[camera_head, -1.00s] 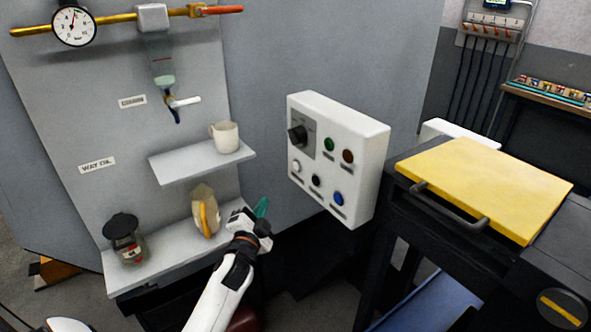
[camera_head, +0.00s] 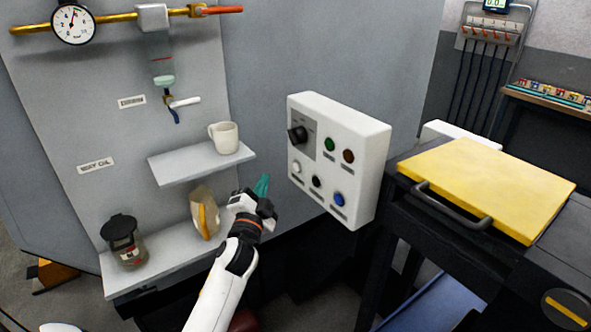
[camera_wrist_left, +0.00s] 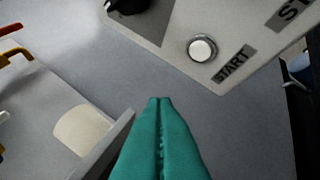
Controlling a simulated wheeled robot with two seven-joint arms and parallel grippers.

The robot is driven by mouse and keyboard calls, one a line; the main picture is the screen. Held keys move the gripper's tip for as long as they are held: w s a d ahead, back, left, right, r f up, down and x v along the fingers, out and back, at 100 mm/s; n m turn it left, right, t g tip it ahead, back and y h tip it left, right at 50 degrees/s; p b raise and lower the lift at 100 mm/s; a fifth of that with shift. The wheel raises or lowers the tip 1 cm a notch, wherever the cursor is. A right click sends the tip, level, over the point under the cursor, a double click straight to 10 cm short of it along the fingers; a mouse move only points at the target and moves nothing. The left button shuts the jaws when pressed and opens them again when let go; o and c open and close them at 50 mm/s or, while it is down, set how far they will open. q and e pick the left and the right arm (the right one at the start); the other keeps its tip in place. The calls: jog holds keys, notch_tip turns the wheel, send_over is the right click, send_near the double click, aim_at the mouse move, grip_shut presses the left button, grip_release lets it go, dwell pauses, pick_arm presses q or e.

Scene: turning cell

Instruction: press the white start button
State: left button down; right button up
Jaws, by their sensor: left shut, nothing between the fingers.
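The white start button (camera_head: 297,167) is at the lower left of the white control box (camera_head: 362,160), below the black rotary knob (camera_head: 298,135). In the left wrist view the round white button (camera_wrist_left: 202,49) has a metal ring and a START label (camera_wrist_left: 233,65) beside it. My left gripper (camera_head: 262,184) has teal fingers, is shut and empty, and is to the left of the box, slightly below the button. In the left wrist view its fingertips (camera_wrist_left: 160,100) point up the picture, below and left of the button, apart from it. My right gripper is not in view.
Green (camera_head: 329,144), brown (camera_head: 348,156), black (camera_head: 316,181) and blue (camera_head: 338,199) buttons share the panel. A shelf (camera_head: 178,170) with a white mug (camera_head: 224,137) is left of the box. A lower shelf (camera_head: 150,265) holds a jar (camera_head: 124,240) and a bag (camera_head: 204,212).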

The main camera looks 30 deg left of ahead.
aim_at(297, 167)
pick_arm(q)
jog(key=w+d+b, duration=0.1)
jog(key=w+d, duration=0.1)
jog(key=w, duration=0.4)
jog(key=shift+d+b, duration=0.2)
jog(key=shift+b, duration=0.15)
dwell(1.7)
jog(key=shift+w+d, duration=0.2)
jog(key=shift+w, duration=0.1)
